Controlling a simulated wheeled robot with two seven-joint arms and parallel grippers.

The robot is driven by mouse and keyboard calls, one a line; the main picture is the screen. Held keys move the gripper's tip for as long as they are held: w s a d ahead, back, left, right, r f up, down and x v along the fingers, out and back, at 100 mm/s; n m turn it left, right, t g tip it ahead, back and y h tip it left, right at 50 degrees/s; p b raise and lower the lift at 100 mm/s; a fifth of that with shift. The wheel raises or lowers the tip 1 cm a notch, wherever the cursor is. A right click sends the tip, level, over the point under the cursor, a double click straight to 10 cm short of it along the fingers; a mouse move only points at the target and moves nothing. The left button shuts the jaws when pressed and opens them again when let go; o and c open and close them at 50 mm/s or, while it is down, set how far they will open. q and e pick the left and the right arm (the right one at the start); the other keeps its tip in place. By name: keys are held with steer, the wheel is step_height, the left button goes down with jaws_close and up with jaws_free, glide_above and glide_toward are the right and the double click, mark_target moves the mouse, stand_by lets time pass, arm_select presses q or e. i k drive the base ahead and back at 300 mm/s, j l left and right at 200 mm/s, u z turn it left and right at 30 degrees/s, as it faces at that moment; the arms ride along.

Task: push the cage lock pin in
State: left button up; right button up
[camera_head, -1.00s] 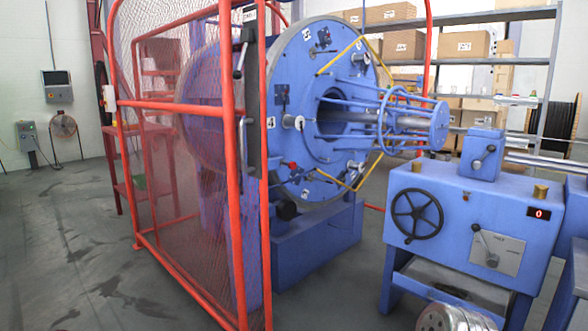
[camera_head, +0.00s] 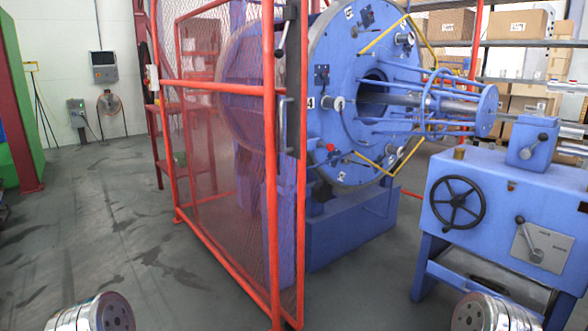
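The large blue cage disc (camera_head: 352,110) stands upright behind the red mesh guard, its face turned to the right. A small red-tipped part (camera_head: 331,147) sticks out near the lower left of the disc, with a dark piece beside it. It may be the lock pin, but it is too small to tell, and I cannot see how far in it sits. Neither gripper is in view. Only silver round parts of my arms show at the bottom left and bottom right.
The red mesh guard (camera_head: 225,150) with its upright posts stands between me and the left side of the machine. A blue machine box with a black handwheel (camera_head: 458,203) stands at right. Open grey floor (camera_head: 110,230) lies at left.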

mark_target(330, 146)
steer(key=i+l+u, duration=0.55)
steer(key=i+l, duration=0.15)
